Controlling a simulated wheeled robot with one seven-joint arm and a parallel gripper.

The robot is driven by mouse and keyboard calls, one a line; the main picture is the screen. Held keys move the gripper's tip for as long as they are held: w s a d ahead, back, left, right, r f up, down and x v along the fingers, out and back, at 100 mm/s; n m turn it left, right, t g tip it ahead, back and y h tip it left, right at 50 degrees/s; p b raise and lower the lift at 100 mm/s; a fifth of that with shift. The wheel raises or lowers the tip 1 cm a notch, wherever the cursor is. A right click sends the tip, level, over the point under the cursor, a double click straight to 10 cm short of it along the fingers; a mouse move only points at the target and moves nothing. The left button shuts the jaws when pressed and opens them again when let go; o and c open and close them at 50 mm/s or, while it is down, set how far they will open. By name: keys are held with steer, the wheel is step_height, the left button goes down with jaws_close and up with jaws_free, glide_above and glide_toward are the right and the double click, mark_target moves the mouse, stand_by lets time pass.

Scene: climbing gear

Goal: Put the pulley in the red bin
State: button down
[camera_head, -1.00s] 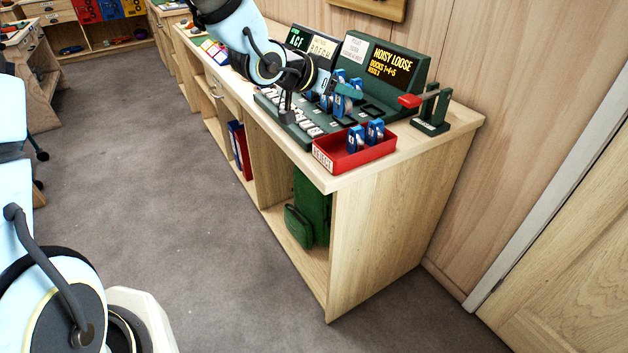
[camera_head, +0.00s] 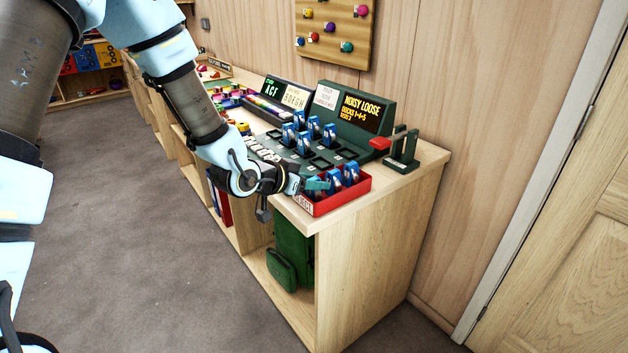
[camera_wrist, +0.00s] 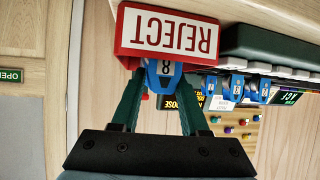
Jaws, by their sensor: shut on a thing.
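The red bin (camera_head: 362,192), labelled REJECT, sits at the near end of the counter. In the wrist view, which is upside down, the held pulley (camera_wrist: 165,78) bears an 8 and sits between the fingertips, by the red bin's label wall (camera_wrist: 122,45). That wall hides part of it, and I cannot tell whether it touches the bin floor.
A green dock rack (camera_head: 330,155) with several blue pulleys stands just behind the bin. The floor in front of the counter is clear.

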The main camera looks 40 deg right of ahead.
steer(key=shift+f, duration=0.2)
steer(key=shift+c, duration=2)
jaws_free()
steer(key=shift+r, duration=0.1)
